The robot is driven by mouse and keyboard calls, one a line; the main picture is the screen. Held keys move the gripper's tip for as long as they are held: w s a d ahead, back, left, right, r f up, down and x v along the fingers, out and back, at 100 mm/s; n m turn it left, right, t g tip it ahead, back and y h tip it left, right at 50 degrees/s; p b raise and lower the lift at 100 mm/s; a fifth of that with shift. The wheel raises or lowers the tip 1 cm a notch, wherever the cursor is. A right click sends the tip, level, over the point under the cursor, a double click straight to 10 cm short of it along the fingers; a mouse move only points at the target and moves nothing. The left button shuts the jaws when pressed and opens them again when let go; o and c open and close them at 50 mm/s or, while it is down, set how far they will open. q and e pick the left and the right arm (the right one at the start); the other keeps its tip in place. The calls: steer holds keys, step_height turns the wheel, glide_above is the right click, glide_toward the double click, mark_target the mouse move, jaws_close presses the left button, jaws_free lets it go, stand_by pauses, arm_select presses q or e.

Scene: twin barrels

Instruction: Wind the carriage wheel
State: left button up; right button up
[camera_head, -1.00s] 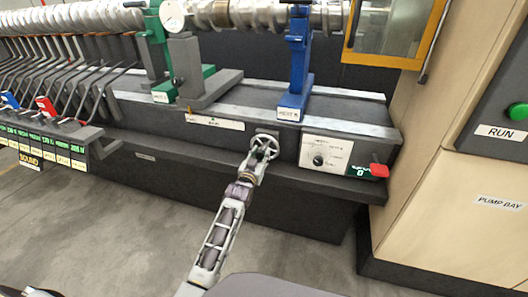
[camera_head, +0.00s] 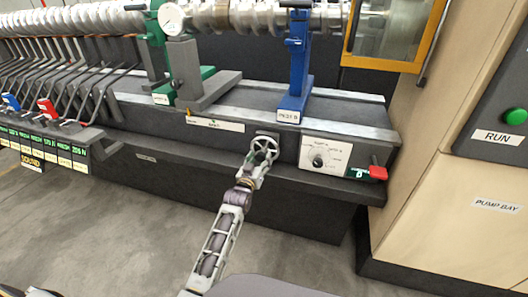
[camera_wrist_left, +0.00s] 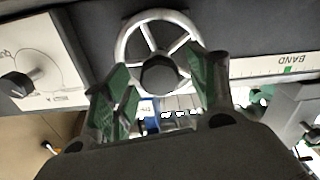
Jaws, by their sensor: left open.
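The carriage wheel (camera_head: 265,143), a small pale spoked handwheel, sits on the dark front face of the machine bed. In the left wrist view the wheel (camera_wrist_left: 137,29) is at the top middle, with a dark hub and silver rim. My left gripper (camera_head: 256,164) is at the wheel's lower side in the head view and covers part of it. In the left wrist view the open fingers of my left gripper (camera_wrist_left: 160,82) stand on either side of the hub, over the lower rim. I cannot tell whether they touch it. My right gripper is not in view.
A white dial panel (camera_head: 324,153) and a red handle (camera_head: 377,172) are right of the wheel. A scale strip labelled BAND (camera_wrist_left: 285,68) lies on the other side. Blue (camera_head: 295,70) and green (camera_head: 155,50) stands rise above. A cabinet (camera_head: 465,185) bounds the right.

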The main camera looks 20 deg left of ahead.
arm_select(q)
steer(key=s+p, duration=0.4)
steer(key=s, duration=0.1)
steer(key=shift+s+a, duration=0.1)
steer(key=shift+s, duration=0.15)
stand_by(0.3)
steer(key=shift+f, duration=0.1)
stand_by(0.3)
